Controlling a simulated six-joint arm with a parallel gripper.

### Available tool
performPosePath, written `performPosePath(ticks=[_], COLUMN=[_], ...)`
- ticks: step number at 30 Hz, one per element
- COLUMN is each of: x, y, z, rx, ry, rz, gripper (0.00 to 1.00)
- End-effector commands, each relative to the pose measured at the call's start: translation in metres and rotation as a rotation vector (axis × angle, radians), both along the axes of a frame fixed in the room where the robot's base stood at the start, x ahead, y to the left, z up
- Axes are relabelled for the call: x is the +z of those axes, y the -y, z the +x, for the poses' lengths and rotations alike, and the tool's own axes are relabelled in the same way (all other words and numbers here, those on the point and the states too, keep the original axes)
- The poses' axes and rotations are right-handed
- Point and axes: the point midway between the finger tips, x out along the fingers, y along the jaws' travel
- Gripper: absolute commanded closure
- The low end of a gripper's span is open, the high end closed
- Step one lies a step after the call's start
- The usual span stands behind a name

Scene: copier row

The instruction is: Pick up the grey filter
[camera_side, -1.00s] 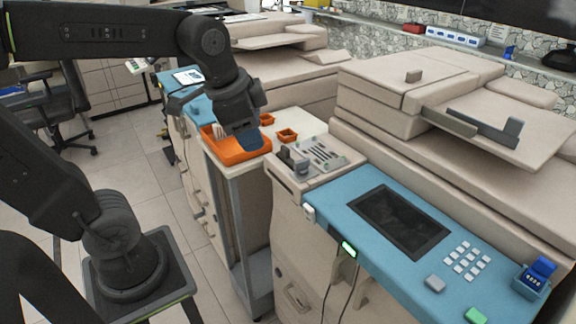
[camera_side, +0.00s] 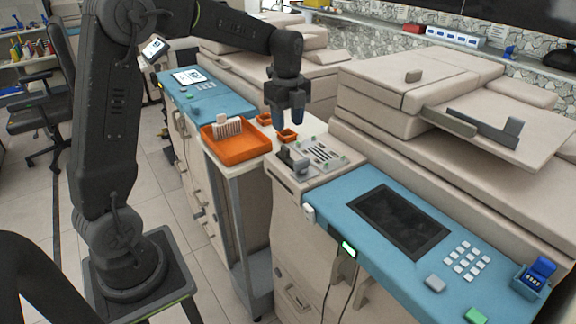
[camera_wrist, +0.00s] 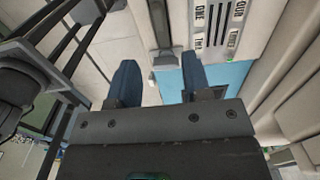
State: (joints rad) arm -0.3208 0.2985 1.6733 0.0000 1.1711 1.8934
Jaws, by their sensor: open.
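A pale grey-white ribbed block with a knob on top (camera_side: 227,127) stands in the orange tray (camera_side: 240,156); it may be the filter, though its colour is hard to judge. A darker grey upright piece (camera_side: 291,158) sits at the left of the slotted panel (camera_side: 322,152). In the wrist view a long grey piece (camera_wrist: 161,25) beside the panel's slots shows between the fingers, farther off. My gripper (camera_side: 290,121) points down above the slotted panel's far side, right of the tray. In the wrist view its blue fingers (camera_wrist: 160,80) are apart with nothing held.
Two small orange bins (camera_side: 287,136) (camera_side: 264,119) stand near the tray, one close below my gripper. The blue control panel (camera_side: 350,212) with a dark screen lies in front. The copier's bulky cover (camera_side: 415,85) rises at the right.

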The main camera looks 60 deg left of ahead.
Motion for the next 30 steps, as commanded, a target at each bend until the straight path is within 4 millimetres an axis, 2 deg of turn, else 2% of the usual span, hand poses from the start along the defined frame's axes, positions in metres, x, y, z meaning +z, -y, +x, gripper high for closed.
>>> performPosePath(ticks=[3, 11, 21, 30], x=[-0.022, -0.043, -0.087, -0.092], y=[0.001, 0.001, 0.002, 0.002], z=[-0.001, 0.000, 0.000, 0.000], rx=[0.000, 0.001, 0.001, 0.001], ry=[-0.003, -0.001, -0.001, 0.002], rz=[-0.001, 0.000, -0.001, 0.000], gripper=[0.55, 0.55, 0.55, 0.55])
